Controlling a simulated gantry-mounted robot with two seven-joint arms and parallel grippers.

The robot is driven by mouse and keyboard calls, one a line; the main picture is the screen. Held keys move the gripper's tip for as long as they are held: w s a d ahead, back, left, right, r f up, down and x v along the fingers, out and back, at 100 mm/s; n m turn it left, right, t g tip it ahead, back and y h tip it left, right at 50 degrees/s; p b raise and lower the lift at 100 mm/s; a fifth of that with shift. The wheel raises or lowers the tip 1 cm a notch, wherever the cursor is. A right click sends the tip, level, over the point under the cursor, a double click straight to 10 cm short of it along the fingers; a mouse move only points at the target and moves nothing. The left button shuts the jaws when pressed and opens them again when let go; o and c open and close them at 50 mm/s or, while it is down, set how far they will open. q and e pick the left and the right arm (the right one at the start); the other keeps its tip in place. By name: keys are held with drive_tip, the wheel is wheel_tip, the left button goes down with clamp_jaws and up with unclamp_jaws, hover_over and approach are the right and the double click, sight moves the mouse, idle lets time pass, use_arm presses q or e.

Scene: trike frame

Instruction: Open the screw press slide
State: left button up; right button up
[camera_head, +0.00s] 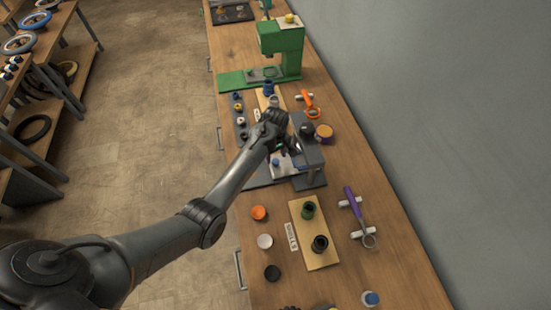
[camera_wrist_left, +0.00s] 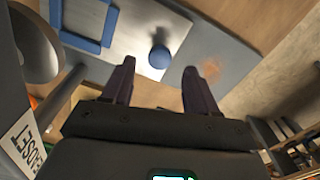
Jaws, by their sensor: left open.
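The screw press (camera_head: 309,153) is a dark grey frame with a black round top, on the workbench. Its slide (camera_head: 287,165) is a pale metal plate low on the press, with a blue knob (camera_head: 276,162) on it. In the left wrist view the slide (camera_wrist_left: 125,38) lies beyond my fingers, with the blue knob (camera_wrist_left: 159,57) and a blue square frame (camera_wrist_left: 82,22) on it. My left gripper (camera_head: 284,149) is over the slide beside the press. Its fingers (camera_wrist_left: 158,82) are apart and empty, with the knob between and beyond their tips. My right gripper is not seen.
A green press (camera_head: 284,50) stands farther back. In front are a wooden board (camera_head: 316,248) with cups and a purple-handled tool (camera_head: 354,205). A grey wall borders the right.

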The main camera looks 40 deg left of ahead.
use_arm(q)
drive_tip(key=shift+f, duration=1.45)
drive_tip(key=shift+c, duration=0.4)
clamp_jaws()
